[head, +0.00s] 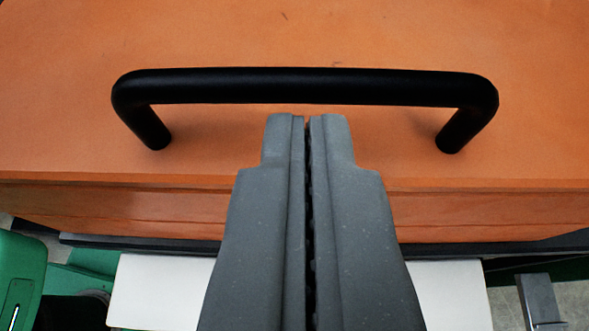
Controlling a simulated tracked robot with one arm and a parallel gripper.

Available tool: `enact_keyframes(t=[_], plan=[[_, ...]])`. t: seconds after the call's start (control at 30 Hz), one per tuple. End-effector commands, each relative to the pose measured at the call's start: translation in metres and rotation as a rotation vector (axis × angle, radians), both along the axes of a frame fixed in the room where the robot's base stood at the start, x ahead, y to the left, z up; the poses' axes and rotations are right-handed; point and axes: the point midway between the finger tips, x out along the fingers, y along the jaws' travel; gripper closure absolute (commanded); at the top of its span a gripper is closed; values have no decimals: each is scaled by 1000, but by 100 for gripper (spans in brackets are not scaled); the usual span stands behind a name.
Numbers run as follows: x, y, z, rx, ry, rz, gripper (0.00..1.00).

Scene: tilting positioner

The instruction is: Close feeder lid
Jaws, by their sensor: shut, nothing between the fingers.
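The feeder lid appears to be the large orange panel (300,35) that fills the upper part of the head view. A black bar handle (305,86) with two posts is fixed on it. My grey gripper (308,118) is shut and empty. Its fingertips lie just below the middle of the handle bar in the picture, between the two posts. I cannot tell whether the tips touch the lid or the handle. The lid's front edge runs across the picture behind my fingers. The orange side below that edge shows at left and right, with the middle hidden by my fingers.
A white panel (160,290) shows below the orange box on both sides of my gripper. A green machine part (20,275) stands at the lower left. A grey metal bar (537,300) is at the lower right, with floor showing beside it.

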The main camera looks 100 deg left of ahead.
Motion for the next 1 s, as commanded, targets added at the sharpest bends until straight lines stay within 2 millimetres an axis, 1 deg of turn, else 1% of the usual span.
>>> enact_keyframes(t=[0.17, 0.4, 0.6, 0.8, 1.0], plan=[[4, -21, 12, 1, -1, -5, 100], [9, -66, 34, 1, -2, -4, 100], [13, -99, 49, 0, -1, -4, 100], [15, -116, 55, -1, 1, -2, 100], [15, -120, 57, 0, 0, -1, 100]])
